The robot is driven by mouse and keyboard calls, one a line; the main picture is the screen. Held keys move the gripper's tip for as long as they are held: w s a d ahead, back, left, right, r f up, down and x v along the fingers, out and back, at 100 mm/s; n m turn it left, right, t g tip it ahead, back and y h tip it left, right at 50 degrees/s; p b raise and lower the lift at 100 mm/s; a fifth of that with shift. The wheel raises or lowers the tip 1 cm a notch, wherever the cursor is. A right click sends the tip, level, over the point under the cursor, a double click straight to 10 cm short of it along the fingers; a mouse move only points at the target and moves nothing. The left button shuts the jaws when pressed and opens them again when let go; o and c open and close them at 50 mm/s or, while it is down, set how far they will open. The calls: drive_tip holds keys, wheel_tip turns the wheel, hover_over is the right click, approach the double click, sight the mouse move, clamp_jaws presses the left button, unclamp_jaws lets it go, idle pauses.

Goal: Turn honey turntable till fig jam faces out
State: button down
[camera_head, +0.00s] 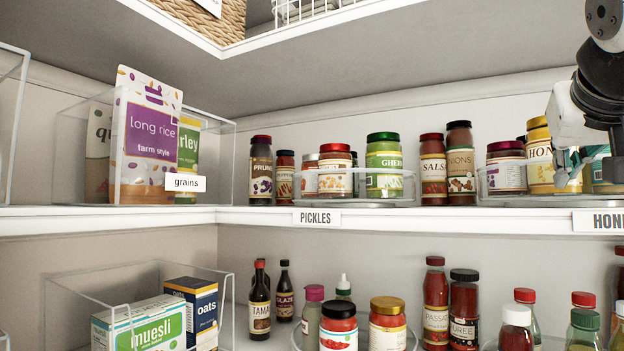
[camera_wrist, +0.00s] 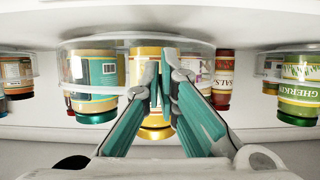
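The honey turntable (camera_head: 510,200) is a clear round tray at the right of the upper shelf, above a label (camera_head: 600,221) reading "HON", cut off by the frame edge. On it stand a yellow-lidded honey jar (camera_head: 539,165) and a dark-lidded jar (camera_head: 505,172) whose label I cannot read. My gripper (camera_head: 572,172) is in front of the turntable's right part. In the wrist view, which appears upside down, my gripper (camera_wrist: 161,80) has its fingertips almost together at a yellow-lidded jar (camera_wrist: 152,122) by the clear rim (camera_wrist: 120,40). Contact is unclear. I cannot identify the fig jam.
The pickles turntable (camera_head: 375,203) with several jars stands to the left. Salsa (camera_head: 433,172) and another dark-lidded jar (camera_head: 460,165) stand between the turntables. A clear grains bin (camera_head: 220,160) is at the far left. The lower shelf holds bottles and jars.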

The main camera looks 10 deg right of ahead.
sight(599, 172)
drive_tip(key=shift+s+d+p, duration=0.3)
drive_tip(key=shift+s+d, duration=0.35)
drive_tip(key=shift+d, duration=0.3)
drive_tip(key=shift+d, duration=0.1)
drive_tip(key=shift+s+d+r+p, duration=0.1)
drive_tip(key=shift+s+d+p, duration=0.35)
drive_tip(key=shift+d, duration=0.45)
drive_tip(key=shift+s, duration=0.1)
drive_tip(key=shift+s+d, duration=0.45)
drive_tip(key=shift+d, duration=0.3)
drive_tip(key=shift+s+d+p, duration=0.1)
drive_tip(key=shift+d+p, duration=0.15)
drive_tip(key=shift+p, duration=0.05)
drive_tip(key=shift+d, duration=0.1)
